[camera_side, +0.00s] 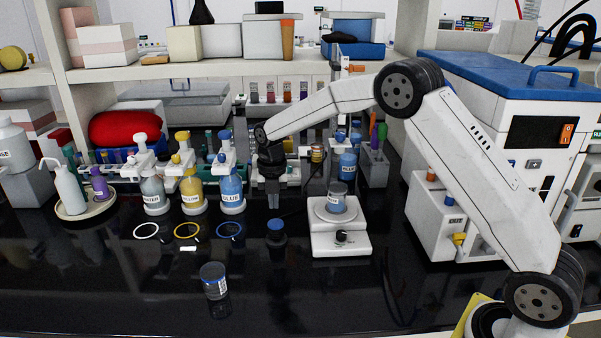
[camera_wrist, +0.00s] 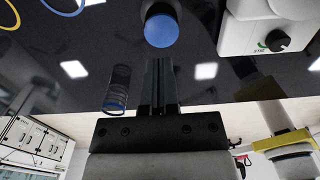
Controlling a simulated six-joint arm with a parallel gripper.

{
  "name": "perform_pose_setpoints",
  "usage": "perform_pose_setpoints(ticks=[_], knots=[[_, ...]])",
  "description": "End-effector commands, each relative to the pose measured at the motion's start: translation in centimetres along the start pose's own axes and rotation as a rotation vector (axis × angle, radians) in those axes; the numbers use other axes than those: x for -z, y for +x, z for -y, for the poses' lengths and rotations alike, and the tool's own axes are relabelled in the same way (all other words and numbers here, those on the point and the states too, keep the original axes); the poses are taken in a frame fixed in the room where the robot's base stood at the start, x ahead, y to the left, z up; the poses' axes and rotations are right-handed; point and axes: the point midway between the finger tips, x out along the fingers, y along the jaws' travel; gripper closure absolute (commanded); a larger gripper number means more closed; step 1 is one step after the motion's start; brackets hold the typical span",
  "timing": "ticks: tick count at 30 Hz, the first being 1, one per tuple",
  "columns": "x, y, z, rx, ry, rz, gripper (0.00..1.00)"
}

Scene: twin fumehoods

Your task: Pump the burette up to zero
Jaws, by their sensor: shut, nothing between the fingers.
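My gripper (camera_side: 273,203) points straight down with its fingers shut and empty. It hangs above the dark bench, just above and behind a small dark piece with a round blue top (camera_side: 277,230). In the wrist view the shut fingers (camera_wrist: 161,62) end close to that blue top (camera_wrist: 162,27); I cannot tell whether they touch. I cannot clearly make out a burette or its scale. Bottles with pump-like heads stand left of my gripper: a water bottle (camera_side: 154,196), a yellow bottle (camera_side: 192,193) and a blue bottle (camera_side: 231,192).
Coloured rings (camera_side: 187,231) lie before the bottles. Racks and a shelf (camera_side: 200,69) are behind. The front bench is mostly clear.

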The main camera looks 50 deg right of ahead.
Motion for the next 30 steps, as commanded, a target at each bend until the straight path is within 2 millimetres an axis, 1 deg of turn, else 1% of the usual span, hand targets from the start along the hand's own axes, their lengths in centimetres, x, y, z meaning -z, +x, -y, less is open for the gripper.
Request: perform_pose_setpoints(ticks=[1,3,9,15,26,30], knots=[[0.1,0.9,0.0,0.002,0.000,-0.002,1.00],[0.0,1.8,0.0,0.002,0.000,-0.002,1.00],[0.0,3.8,0.0,0.001,0.000,-0.001,1.00],[0.0,4.6,0.0,0.001,0.000,0.000,1.00],[0.0,4.8,0.0,0.001,0.000,0.000,1.00],[0.0,6.0,0.0,0.001,0.000,-0.001,1.00]])
